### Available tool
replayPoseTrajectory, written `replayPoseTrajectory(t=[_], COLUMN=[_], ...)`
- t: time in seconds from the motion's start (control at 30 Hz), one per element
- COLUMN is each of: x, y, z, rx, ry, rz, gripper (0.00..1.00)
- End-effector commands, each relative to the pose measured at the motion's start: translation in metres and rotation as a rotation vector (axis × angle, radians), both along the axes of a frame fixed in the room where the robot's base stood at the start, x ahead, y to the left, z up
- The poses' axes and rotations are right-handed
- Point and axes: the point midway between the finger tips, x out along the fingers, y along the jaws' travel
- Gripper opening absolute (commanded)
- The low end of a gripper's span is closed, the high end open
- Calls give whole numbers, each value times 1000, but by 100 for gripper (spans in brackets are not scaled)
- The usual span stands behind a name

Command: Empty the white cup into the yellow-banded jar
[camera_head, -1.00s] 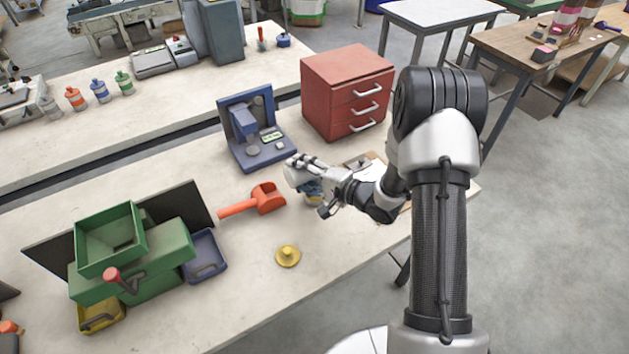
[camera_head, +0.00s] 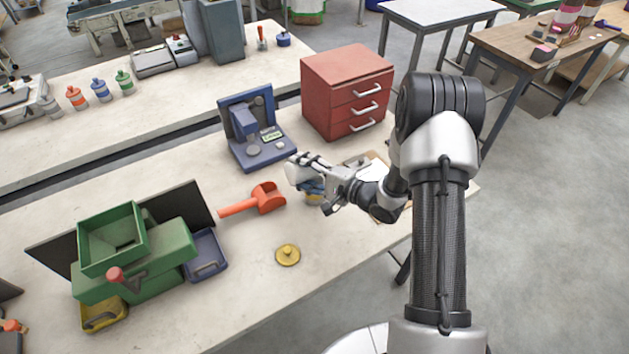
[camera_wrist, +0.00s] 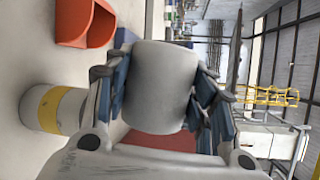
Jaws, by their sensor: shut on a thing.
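My gripper (camera_head: 303,175) is shut on the white cup (camera_wrist: 160,86), with its blue pads on either side. The cup also shows in the head view (camera_head: 292,174), above the table and tilted. The wrist view is rolled, with the table at left. The yellow-banded jar (camera_wrist: 58,109) stands on the table, below and beside my gripper; in the head view it is mostly hidden under my fingers. The cup's contents and the jar's mouth are not visible.
An orange scoop (camera_head: 255,202) lies left of my gripper. A yellow knobbed lid (camera_head: 288,255) lies in front. A blue device (camera_head: 255,135) and a red drawer cabinet (camera_head: 346,92) stand behind. A green machine (camera_head: 135,250) stands at left.

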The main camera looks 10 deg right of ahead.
Motion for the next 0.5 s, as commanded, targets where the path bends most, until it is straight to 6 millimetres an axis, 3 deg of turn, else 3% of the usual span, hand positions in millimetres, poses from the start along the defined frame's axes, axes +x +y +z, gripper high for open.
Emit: replayPoseTrajectory(t=[0.5], x=[1], y=[-3], z=[3], rx=[67], ry=[20], rz=[0], gripper=[24])
